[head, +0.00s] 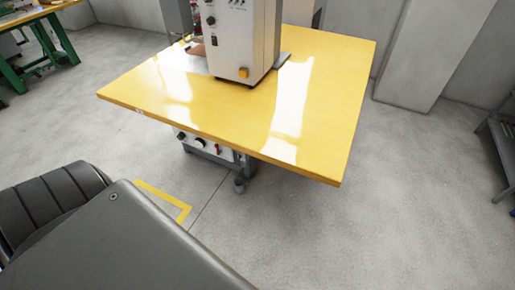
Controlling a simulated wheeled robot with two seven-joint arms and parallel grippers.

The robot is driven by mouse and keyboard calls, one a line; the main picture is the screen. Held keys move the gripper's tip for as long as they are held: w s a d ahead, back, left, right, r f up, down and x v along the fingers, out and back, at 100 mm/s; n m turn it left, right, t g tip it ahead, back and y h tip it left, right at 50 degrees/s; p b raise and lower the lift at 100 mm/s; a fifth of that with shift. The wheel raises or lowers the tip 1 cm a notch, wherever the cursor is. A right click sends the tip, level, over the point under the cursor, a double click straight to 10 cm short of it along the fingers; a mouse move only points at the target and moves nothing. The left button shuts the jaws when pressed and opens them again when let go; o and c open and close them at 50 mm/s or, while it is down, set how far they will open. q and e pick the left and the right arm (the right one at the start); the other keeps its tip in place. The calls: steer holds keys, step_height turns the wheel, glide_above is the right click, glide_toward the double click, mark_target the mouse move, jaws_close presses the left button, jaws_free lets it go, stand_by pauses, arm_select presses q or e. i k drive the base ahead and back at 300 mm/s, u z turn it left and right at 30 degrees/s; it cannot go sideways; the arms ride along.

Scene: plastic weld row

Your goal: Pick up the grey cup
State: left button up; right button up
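No grey cup shows in the head view. The yellow table top (225,118) ahead carries a white and grey machine (238,42), and no cup is visible on the bare part of it. The area behind the machine is hidden. Neither of my grippers is in view.
A control box (208,148) sits under the yellow table. Another table with green legs (52,45) stands at the far left, and a grey rack (500,140) at the right edge. A pale pillar (430,55) stands behind. Grey floor is free right of the table.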

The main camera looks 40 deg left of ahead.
mark_target(239, 182)
steer(key=u, duration=0.7)
steer(key=k, duration=1.35)
steer(key=z, duration=0.9)
steer(key=i, duration=0.75)
steer(key=z, duration=0.45)
steer(key=i, duration=2)
steer(key=u, duration=0.8)
steer(key=i, duration=1)
steer(key=u, duration=1.6)
steer(key=i, duration=0.5)
steer(key=u, duration=0.3)
